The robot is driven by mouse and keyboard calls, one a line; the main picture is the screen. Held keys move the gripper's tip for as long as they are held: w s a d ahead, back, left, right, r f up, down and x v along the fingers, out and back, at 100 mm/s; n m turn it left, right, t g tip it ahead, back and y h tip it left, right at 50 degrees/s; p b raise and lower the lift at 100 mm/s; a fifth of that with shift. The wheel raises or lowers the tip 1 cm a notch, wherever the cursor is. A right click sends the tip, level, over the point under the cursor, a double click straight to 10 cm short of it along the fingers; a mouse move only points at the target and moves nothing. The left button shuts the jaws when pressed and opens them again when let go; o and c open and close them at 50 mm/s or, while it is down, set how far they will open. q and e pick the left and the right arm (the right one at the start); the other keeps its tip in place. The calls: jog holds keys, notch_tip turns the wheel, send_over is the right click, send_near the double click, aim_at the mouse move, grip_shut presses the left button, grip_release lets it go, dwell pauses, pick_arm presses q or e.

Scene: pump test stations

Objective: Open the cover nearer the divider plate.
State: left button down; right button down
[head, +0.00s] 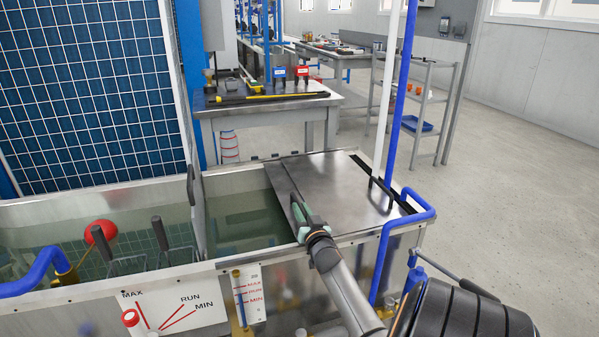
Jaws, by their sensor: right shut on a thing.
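The divider plate (196,215) stands upright across the water tank (240,260). To its right is a strip of open water, then a flat grey metal cover (335,185) over the tank's right part. A narrow strip of metal (282,190) shows along its left edge, seemingly a second cover, the one nearer the divider, overlapping it; which lies on top is hard to tell. My right gripper (299,212) is shut at this left edge, near the front rim, apparently on the cover's handle, which the fingers mostly hide. My left gripper is out of view.
A red float (101,232) and wire baskets (160,245) are left of the divider. A workbench (265,105) stands behind.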

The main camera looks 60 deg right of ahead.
aim_at(305, 216)
jog(key=c, duration=0.9)
grip_release()
jog(key=shift+o, duration=0.3)
jog(key=shift+s+a, duration=0.1)
jog(key=p+v, duration=0.2)
jog(key=v, duration=0.3)
jog(key=shift+s+a, duration=0.25)
jog(key=shift+s, duration=0.05)
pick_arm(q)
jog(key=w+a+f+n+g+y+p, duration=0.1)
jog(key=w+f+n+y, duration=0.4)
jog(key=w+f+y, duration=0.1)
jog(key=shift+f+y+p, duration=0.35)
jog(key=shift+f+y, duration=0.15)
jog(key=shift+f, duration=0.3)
pick_arm(e)
jog(key=v, duration=0.6)
jog(key=shift+s, duration=0.2)
jog(key=shift+w+a, duration=0.1)
jog(key=shift+a, duration=0.05)
